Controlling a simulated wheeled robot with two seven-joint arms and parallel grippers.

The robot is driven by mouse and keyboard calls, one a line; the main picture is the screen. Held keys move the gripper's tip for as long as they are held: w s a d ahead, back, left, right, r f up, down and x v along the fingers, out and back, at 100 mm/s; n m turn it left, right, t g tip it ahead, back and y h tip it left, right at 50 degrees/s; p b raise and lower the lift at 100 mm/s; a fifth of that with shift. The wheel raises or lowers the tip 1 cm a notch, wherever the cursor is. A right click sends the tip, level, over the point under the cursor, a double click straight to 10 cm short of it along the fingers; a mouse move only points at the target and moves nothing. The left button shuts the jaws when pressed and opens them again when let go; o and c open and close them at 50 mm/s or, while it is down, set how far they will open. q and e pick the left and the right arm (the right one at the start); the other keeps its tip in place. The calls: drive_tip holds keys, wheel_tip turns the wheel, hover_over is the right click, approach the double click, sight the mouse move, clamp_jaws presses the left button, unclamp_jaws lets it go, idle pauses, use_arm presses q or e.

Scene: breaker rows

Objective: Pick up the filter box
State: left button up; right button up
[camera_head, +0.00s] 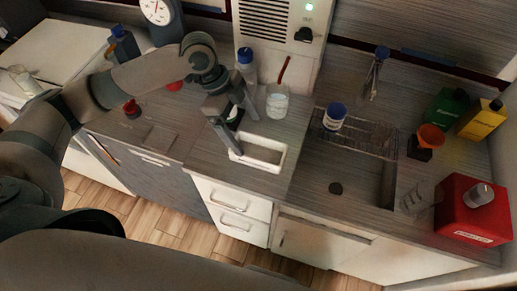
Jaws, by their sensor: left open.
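A white, open-topped rectangular box (277,166) sits on the counter in the middle of the view. It may be the filter box; I cannot read any label on it. My left gripper (246,131) comes in from the upper left and is open, with its fingers pointing down by the left and back part of this box. One finger overlaps the box's left end in the picture, and I cannot tell whether it touches. The gripper hides part of the box's back left rim. My right gripper is not in view.
Behind the box stand a blue-capped bottle (246,62) and a clear beaker (278,103) with a red stick. A sink with a rack (358,134) and blue-lidded jar (334,116) lies right. A red container (467,212) and green (446,107) and yellow (479,120) bottles stand far right.

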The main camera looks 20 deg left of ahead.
sight(263, 156)
use_arm(q)
drive_tip(key=p+x, duration=0.1)
drive_tip(key=x, duration=0.3)
drive_tip(key=shift+d+f, duration=0.15)
drive_tip(key=shift+f, duration=0.25)
drive_tip(key=shift+w+d+f+p, duration=0.15)
drive_tip(key=shift+f+p, duration=0.2)
drive_tip(key=shift+p, duration=0.25)
drive_tip(key=p+x, duration=0.2)
drive_tip(key=x, duration=0.2)
drive_tip(key=shift+w, duration=0.15)
drive_tip(key=shift+f, duration=0.25)
drive_tip(key=c, duration=1.2)
